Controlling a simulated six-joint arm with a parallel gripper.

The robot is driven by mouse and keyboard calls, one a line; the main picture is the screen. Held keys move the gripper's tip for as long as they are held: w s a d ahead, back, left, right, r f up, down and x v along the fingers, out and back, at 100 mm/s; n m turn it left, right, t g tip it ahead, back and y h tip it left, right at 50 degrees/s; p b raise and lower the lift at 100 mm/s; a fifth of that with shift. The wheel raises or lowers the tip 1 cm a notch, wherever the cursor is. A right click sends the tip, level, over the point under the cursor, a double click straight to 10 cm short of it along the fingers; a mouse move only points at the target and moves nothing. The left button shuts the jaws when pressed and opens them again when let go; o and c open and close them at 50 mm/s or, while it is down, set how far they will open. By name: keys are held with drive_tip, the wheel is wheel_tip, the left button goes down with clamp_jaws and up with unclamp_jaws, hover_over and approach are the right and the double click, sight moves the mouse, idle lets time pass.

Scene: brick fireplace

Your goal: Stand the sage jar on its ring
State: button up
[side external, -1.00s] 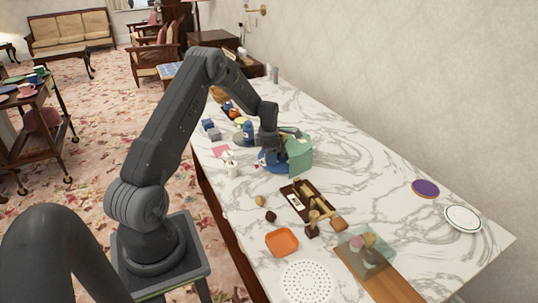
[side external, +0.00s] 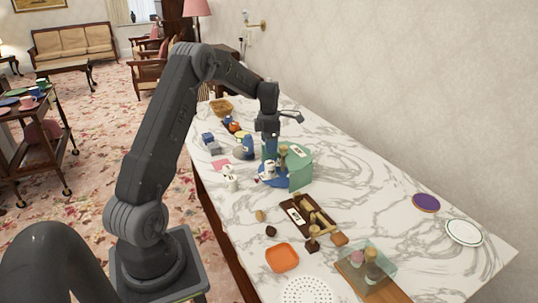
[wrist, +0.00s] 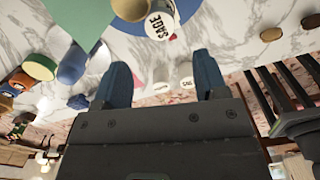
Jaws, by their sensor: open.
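The sage jar (wrist: 160,22) is white with a dark SAGE label and shows at the top of the wrist view, partly cut off by the frame edge. In the side view a white labelled jar, probably the same one, is at the blue round patch (side external: 268,170), beside the green block (side external: 300,168). My gripper (side external: 269,138) is above it; in the wrist view my gripper (wrist: 161,80) has its blue fingers spread with nothing held between them. I cannot make out the ring for certain, nor how the jar's base rests.
Two small white pieces (side external: 231,178) stand left of the blue patch; one carries a label. A dark tray (side external: 310,215) with wooden parts, an orange dish (side external: 282,257) and a wooden board (side external: 372,285) lie nearer. The marble at right, before the purple disc (side external: 426,203), is clear.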

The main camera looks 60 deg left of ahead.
drive_tip(key=shift+r, duration=0.45)
drive_tip(key=s+d+r+m+t+y, duration=0.1)
drive_tip(key=s+d+r+m, duration=0.2)
drive_tip(key=d+r+m, duration=0.6)
drive_tip(key=s+d+r+m+t, duration=0.2)
drive_tip(key=d+r+m, duration=0.4)
drive_tip(key=d, duration=0.6)
drive_tip(key=s+d+r+m+t+h, duration=0.1)
drive_tip(key=s+d+m+t, duration=0.1)
drive_tip(key=s+d+m, duration=1.1)
drive_tip(key=s+m, duration=0.3)
drive_tip(key=m, duration=0.2)
drive_tip(key=shift+s+d+t, duration=0.25)
drive_tip(key=shift+s+t, duration=0.05)
drive_tip(key=shift+s, duration=0.05)
